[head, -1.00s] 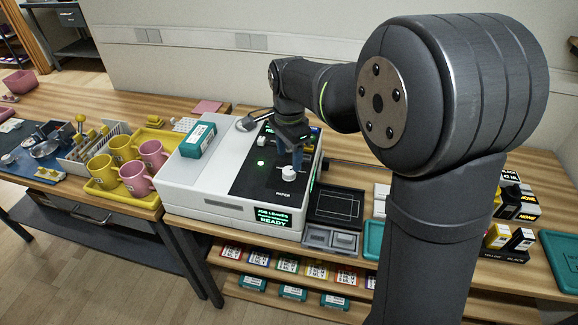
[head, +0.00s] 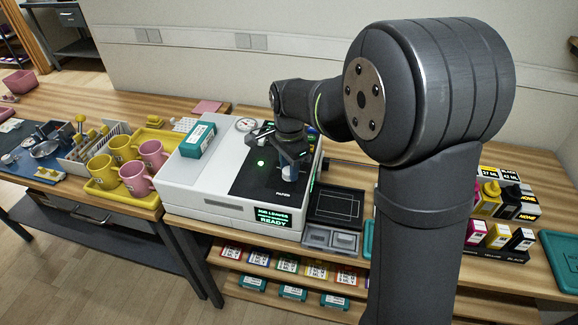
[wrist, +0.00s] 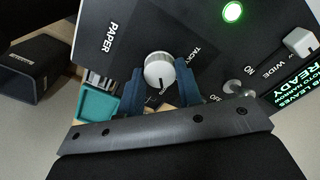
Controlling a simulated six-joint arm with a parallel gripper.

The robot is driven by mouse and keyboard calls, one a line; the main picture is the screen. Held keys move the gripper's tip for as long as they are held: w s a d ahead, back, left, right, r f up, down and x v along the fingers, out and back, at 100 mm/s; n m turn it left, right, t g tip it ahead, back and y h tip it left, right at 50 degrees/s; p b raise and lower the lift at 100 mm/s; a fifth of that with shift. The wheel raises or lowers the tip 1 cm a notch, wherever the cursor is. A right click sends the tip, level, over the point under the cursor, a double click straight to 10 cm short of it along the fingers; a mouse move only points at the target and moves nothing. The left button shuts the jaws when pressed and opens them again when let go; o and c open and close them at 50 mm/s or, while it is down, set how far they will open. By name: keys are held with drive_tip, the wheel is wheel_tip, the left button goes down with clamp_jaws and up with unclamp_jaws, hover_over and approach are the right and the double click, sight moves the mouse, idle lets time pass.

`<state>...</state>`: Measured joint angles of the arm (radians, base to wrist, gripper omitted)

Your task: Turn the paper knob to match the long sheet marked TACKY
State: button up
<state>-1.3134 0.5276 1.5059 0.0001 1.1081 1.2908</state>
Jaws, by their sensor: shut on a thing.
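The paper knob (wrist: 159,69) is round and white with a dark pointer line near its lower edge in the wrist view. It stands on the press's dark panel (head: 250,178) between the words PAPER and TACKY. My gripper (wrist: 160,88) is shut on the knob, one blue finger on each side of it. In the head view my gripper (head: 290,160) is at the panel and hides most of the knob. I cannot pick out a sheet marked TACKY; the only TACKY I can read is on the panel.
A second white knob (wrist: 301,42), by the word WIDE, is to the right in the wrist view. A green light (wrist: 232,11) glows on the panel. The press screen (head: 271,218) reads READY. A teal box (head: 198,140) lies on the press. Pink and yellow mugs (head: 135,178) stand left.

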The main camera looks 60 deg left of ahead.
drive_tip(key=shift+n, duration=0.3)
drive_tip(key=n, duration=1.4)
drive_tip(key=shift+n, duration=2.7)
drive_tip(key=o, duration=1)
wheel_tip(320, 180, up, 18)
drive_tip(key=shift+f, duration=0.25)
